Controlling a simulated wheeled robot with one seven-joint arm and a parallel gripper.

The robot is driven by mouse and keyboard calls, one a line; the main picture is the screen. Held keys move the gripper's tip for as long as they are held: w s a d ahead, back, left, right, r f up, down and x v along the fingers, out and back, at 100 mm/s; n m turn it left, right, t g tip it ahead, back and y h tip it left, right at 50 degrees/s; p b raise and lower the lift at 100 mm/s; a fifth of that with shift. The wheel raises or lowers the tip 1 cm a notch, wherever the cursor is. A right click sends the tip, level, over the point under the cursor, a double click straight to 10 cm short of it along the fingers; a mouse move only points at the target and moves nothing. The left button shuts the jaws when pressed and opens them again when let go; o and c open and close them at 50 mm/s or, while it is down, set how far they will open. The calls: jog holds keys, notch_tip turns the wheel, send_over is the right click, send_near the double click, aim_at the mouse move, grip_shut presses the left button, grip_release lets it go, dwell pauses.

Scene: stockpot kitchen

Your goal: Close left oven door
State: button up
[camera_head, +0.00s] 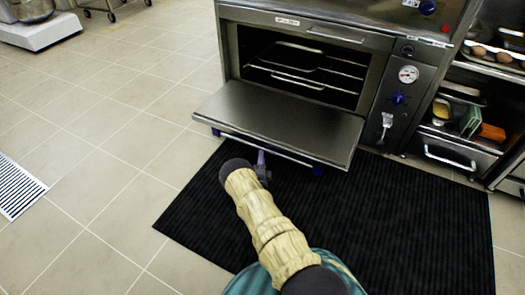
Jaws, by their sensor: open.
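The oven (304,20) stands at the upper middle of the head view. Its steel door (280,122) is hinged at the bottom and folded down to about level, leaving the dark cavity (270,77) with wire racks open to view. The door's bar handle (265,148) runs along its near edge. My gripper (262,160) is at this near edge, close to the handle. My own arm hides most of the gripper, and I cannot tell whether it touches the handle.
A black ribbed mat (415,220) lies on the tiled floor before the oven. A control panel (400,95) with gauge and knobs is right of the cavity. A cabinet with food and a drawer (450,155) is further right. Open floor (100,150) extends left, with a drain grate (17,188).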

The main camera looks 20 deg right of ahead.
jog(key=b+x, duration=0.3)
jog(key=x, duration=0.1)
jog(key=shift+w+d+f, duration=0.15)
jog(key=shift+w, duration=0.05)
jog(key=shift+w+d+r+b, duration=0.25)
jog(key=shift+w+d+b, duration=0.05)
jog(key=shift+w, duration=0.25)
grip_shut()
